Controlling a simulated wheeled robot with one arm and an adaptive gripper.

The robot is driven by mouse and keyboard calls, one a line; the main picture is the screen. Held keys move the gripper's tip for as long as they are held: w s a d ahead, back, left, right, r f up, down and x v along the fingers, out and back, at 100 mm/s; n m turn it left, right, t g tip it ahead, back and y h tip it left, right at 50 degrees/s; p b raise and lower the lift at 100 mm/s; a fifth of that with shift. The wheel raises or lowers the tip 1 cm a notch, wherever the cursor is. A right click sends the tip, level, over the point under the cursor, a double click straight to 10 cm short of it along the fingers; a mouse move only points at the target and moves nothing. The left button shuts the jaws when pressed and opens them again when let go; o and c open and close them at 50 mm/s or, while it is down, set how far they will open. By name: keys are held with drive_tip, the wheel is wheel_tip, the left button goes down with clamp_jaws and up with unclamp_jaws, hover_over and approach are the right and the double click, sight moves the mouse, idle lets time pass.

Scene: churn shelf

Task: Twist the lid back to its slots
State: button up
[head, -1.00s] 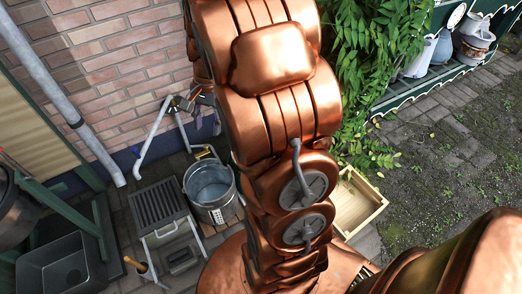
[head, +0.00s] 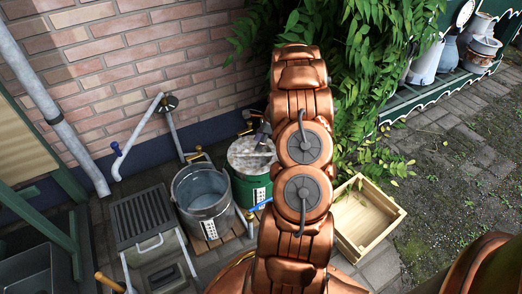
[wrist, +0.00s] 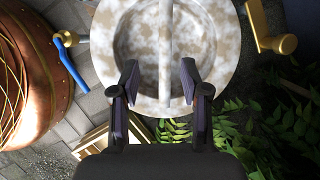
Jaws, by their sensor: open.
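The lid (head: 247,155) is a round, mottled white and brown disc with a raised crossbar. It sits on top of a green churn (head: 249,189). In the wrist view the lid (wrist: 215,35) fills the upper middle, with its bar (wrist: 166,50) running up and down the picture. My gripper (wrist: 160,82) is open and empty, with its fingers on either side of the line of the bar; I cannot tell its height above the lid. In the head view my arm hides the churn's right part and most of my gripper. I cannot make out the slots.
A metal bucket (head: 203,198) stands left of the churn, beside a dark slatted stand (head: 142,216). A wooden crate (head: 392,214) lies to the right. A brass fitting (wrist: 270,30) and a blue lever (wrist: 72,68) flank the lid. Leaves and a brick wall (head: 130,60) are behind.

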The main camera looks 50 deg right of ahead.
sight(255, 153)
drive_tip(key=shift+d+f, duration=0.5)
drive_tip(key=shift+f, duration=0.35)
drive_tip(key=shift+b+x, duration=1.35)
drive_tip(key=shift+x, duration=2.4)
clamp_jaws()
